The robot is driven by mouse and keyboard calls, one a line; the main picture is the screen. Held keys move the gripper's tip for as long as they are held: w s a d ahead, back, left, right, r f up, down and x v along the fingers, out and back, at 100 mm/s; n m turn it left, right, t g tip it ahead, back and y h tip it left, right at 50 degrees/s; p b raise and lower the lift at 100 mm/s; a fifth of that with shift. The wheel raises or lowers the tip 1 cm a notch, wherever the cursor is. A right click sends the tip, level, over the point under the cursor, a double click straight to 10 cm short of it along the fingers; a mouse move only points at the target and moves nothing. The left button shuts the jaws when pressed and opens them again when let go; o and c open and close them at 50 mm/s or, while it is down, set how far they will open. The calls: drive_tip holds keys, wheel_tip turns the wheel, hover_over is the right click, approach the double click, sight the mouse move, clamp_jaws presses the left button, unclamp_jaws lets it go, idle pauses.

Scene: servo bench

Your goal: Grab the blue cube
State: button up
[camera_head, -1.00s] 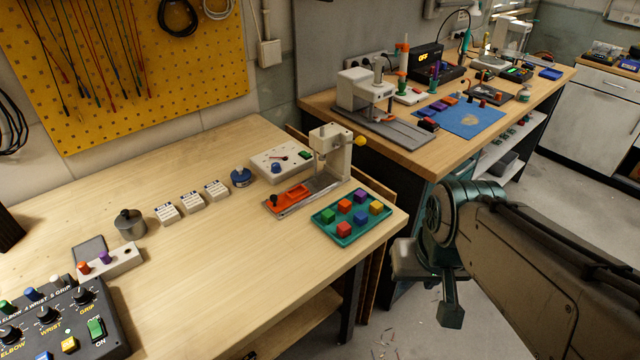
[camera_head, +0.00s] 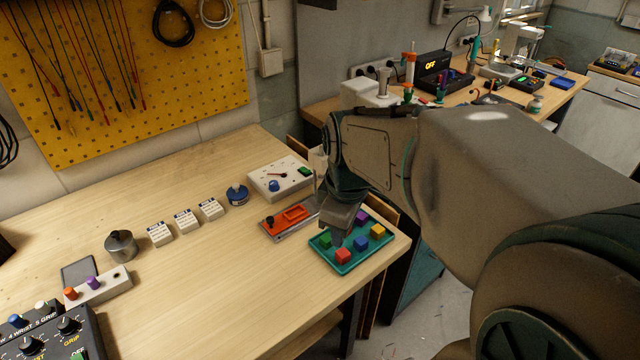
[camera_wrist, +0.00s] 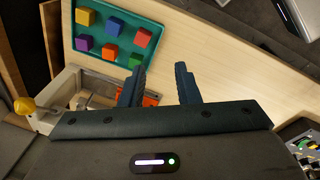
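The blue cube (camera_head: 361,243) sits in a green tray (camera_head: 346,270) at the bench's front right corner, between a red cube (camera_head: 343,256) and a yellow cube (camera_head: 378,231). The blue cube is clear of the fingers.
The tray also holds a green cube (camera_head: 325,241), a purple cube (camera_head: 361,217) and an orange-red cube (camera_wrist: 113,27). A press with an orange fixture (camera_head: 283,217) stands left of the tray, partly hidden by my arm.

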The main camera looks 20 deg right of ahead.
drive_tip(key=w+d+n+g+p, duration=0.1)
drive_tip(key=w+d+n+p, duration=0.1)
drive_tip(key=w+d+n, duration=0.65)
drive_tip(key=n, duration=0.4)
hover_over(361, 240)
drive_tip(key=shift+g, duration=0.3)
wheel_tip(361, 240, down, 8)
drive_tip(key=shift+w+d, duration=0.1)
drive_tip(key=shift+f+p, duration=0.5)
drive_tip(key=shift+f, duration=2.05)
drive_tip(key=c, duration=0.6)
